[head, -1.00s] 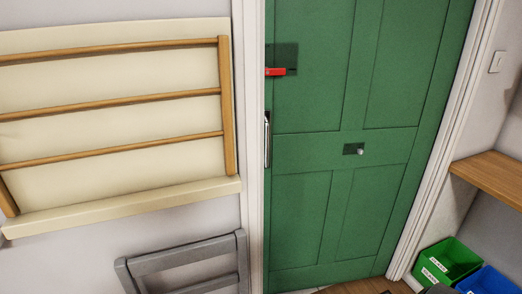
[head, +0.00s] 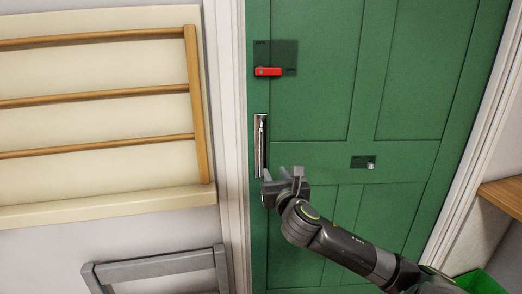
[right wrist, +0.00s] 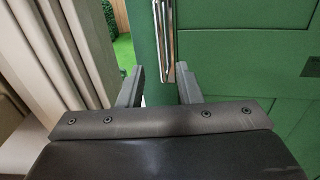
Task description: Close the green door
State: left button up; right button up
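The green door (head: 310,95) fills the middle of the head view. In the right wrist view, a gap beside its left edge (right wrist: 146,50) shows greenery outside, so it stands ajar. A silver upright handle (head: 261,145) is near that edge; it also shows in the right wrist view (right wrist: 164,40). My right gripper (head: 283,175) is open and empty, just below and right of the handle in the head view. In the right wrist view its fingers (right wrist: 161,80) lie either side of the handle's lower end; contact cannot be told. My left gripper is not in view.
A red latch (head: 268,71) on a dark plate and a small knob (head: 371,166) are on the door. A white frame (head: 229,130) borders it. A wooden drying rack (head: 198,110) and a grey folded frame (head: 160,266) are left; a shelf (head: 505,195) and green bin (head: 480,283) are right.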

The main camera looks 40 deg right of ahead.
aim_at(262, 148)
jog(key=x, duration=1.7)
jog(key=shift+w, duration=0.15)
jog(key=shift+c, duration=0.3)
grip_shut()
jog(key=shift+p, duration=0.3)
